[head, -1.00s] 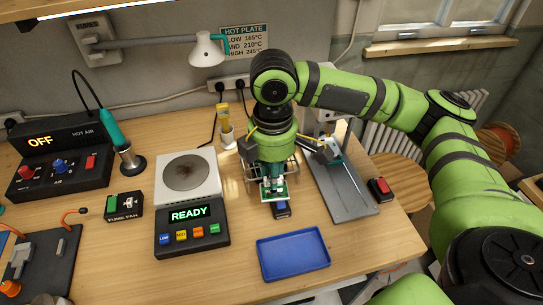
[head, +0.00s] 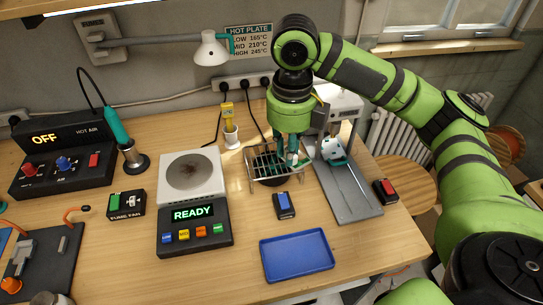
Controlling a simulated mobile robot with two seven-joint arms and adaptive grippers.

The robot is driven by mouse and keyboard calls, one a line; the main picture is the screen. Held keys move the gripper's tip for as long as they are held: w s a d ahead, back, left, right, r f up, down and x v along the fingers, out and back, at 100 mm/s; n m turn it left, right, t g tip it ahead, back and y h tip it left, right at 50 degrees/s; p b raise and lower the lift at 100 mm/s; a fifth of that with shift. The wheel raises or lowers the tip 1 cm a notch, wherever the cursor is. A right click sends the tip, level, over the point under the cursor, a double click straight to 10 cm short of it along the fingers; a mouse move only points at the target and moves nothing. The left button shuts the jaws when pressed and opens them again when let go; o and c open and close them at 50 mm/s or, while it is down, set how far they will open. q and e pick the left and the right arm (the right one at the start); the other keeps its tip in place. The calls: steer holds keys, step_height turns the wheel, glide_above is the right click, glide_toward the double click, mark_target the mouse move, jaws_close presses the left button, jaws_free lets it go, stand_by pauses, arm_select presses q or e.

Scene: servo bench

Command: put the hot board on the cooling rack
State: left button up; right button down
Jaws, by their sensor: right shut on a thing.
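My right gripper (head: 293,163) is shut on the green board (head: 300,165), which shows only partly between and beside the fingers. It holds the board over the right part of the wire cooling rack (head: 252,172). I cannot tell whether the board touches the rack's wires. The rack stands behind the small blue-and-black device. The hot plate (head: 190,176) is bare, with a dark round mark on its top and a READY display in front. My left gripper is not in view.
A grey-based stand (head: 352,195) with a white head is close right of my gripper. A blue tray (head: 297,255) lies in front, and the blue-and-black device (head: 284,205) lies between it and the rack. A yellow-handled tool in a white holder (head: 230,135) stands left of the rack.

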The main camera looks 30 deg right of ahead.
steer(key=w+f+p, duration=0.1)
steer(key=w+f, duration=0.1)
steer(key=w, duration=0.1)
steer(key=w+f+p, duration=0.1)
steer(key=w+f, duration=0.1)
steer(key=w, duration=0.2)
steer(key=w+f+p, duration=0.1)
steer(key=w+f, duration=0.1)
steer(key=w, duration=0.2)
steer(key=shift+w+d+f, duration=0.15)
steer(key=shift+d+f, duration=0.2)
steer(key=shift+d, duration=0.05)
step_height(320, 180, down, 4)
steer(key=shift+r+p, duration=0.2)
steer(key=shift+p, duration=0.75)
steer(key=shift+f, duration=0.35)
steer(key=shift+f, duration=0.1)
steer(key=c, duration=1.2)
jaws_free()
steer(key=shift+o, duration=0.2)
step_height(320, 180, up, 12)
steer(key=b, duration=0.3)
steer(key=shift+r+b, duration=0.2)
steer(key=shift+b, duration=0.2)
